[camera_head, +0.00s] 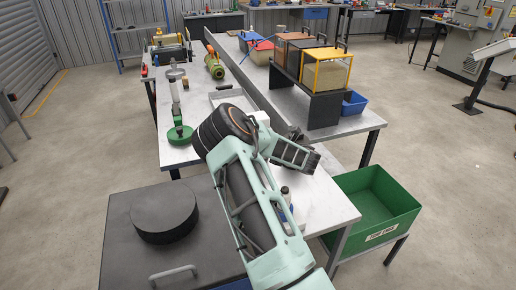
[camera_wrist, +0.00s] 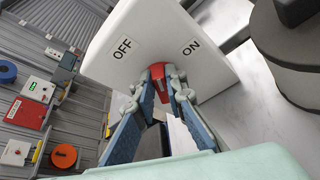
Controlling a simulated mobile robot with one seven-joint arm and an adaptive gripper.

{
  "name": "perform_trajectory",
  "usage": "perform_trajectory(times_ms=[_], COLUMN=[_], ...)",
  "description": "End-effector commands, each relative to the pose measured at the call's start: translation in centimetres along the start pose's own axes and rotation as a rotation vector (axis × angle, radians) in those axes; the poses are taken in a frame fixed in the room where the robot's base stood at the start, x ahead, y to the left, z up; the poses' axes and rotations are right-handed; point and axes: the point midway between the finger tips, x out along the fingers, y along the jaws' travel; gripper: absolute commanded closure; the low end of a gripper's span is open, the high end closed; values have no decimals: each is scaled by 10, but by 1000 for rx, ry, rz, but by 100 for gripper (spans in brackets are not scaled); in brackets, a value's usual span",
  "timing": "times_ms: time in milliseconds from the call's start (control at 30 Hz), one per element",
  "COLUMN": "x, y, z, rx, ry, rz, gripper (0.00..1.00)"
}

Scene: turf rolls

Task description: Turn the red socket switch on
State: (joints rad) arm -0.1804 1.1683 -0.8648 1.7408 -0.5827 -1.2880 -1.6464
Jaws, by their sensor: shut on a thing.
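The red switch (camera_wrist: 157,71) shows in the wrist view on a white socket box (camera_wrist: 160,28). The box bears an OFF label to the left of the switch and an ON label to the right. My gripper (camera_wrist: 161,84) has its two blue-and-grey fingers closed on the red switch, one on each side. The switch sits about midway between the labels in the picture; I cannot tell which way it is tipped. In the head view my arm reaches over the near end of the workbench, and I cannot make out the switch or socket there.
The grey workbench (camera_head: 228,95) carries a green-and-yellow tool (camera_head: 214,66), a green-based stand (camera_head: 180,134) and a black rack (camera_head: 309,101) with cases. A green crate (camera_head: 372,205) stands low at the right. A dark round block (camera_head: 164,210) is at the front left.

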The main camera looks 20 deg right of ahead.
Motion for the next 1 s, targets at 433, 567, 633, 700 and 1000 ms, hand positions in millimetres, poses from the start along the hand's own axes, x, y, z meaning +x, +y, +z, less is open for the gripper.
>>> perform_trajectory(times_ms=[433, 567, 633, 700, 1000], x=[2, 3, 3, 4, 4], y=[-13, -16, -17, -17, -18], z=[-7, -8, -9, -9, -11], rx=[394, 508, 567, 624, 824], ry=[-3, -3, -2, -2, 0], rz=[165, 212, 236, 260, 342], gripper=[100, 100, 100, 100, 100])
